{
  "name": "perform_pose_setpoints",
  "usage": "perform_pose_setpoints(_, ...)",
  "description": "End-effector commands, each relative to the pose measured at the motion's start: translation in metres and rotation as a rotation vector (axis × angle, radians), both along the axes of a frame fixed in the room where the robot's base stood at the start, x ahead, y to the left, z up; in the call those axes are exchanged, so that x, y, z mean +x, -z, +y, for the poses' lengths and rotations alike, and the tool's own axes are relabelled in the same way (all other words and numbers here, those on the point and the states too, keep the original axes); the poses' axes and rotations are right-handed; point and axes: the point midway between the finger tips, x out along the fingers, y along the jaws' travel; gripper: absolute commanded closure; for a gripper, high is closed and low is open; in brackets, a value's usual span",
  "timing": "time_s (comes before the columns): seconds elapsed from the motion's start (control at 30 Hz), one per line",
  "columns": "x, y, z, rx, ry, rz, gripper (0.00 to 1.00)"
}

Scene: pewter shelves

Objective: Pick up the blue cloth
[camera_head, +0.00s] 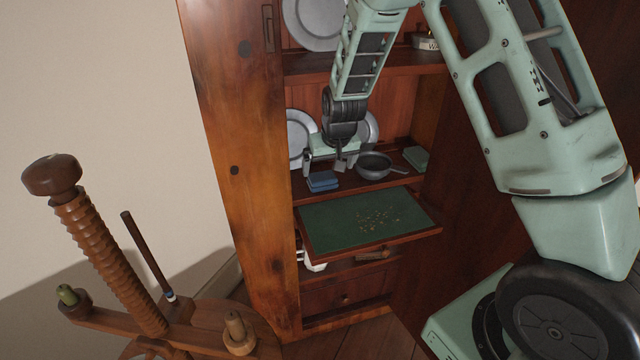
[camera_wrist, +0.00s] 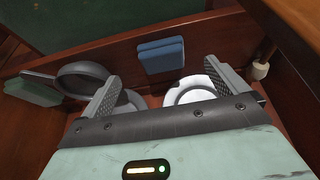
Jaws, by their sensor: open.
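The blue cloth (camera_head: 322,181) is a small folded stack at the front left of the middle shelf. In the wrist view, the blue cloth (camera_wrist: 161,55) lies ahead of the fingers, roughly between their lines. My gripper (camera_head: 325,166) is over this shelf, behind and slightly above the cloth in the head view. In the wrist view, my gripper (camera_wrist: 163,75) has its two fingers spread wide, with nothing held between them. The cloth shows clear of both fingers there.
A dark pan (camera_head: 375,166) stands right of the cloth, with a green folded cloth (camera_head: 416,158) beyond. Grey plates (camera_head: 298,138) stand behind my gripper. A green-lined pull-out board (camera_head: 330,222) with crumbs juts out below. The cabinet's side panel (camera_head: 235,170) bounds the left.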

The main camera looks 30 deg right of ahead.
Motion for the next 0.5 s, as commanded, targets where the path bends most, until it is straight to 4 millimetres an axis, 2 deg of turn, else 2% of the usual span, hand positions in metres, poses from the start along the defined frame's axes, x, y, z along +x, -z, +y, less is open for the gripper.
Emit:
perform_pose_setpoints(0.07,0.003,0.010,-0.001,0.000,0.000,0.002,0.02)
perform_pose_setpoints(0.27,0.010,0.021,-0.001,0.001,-0.001,0.001,0.02)
perform_pose_setpoints(0.5,0.027,0.051,-0.004,0.001,-0.001,0.002,0.02)
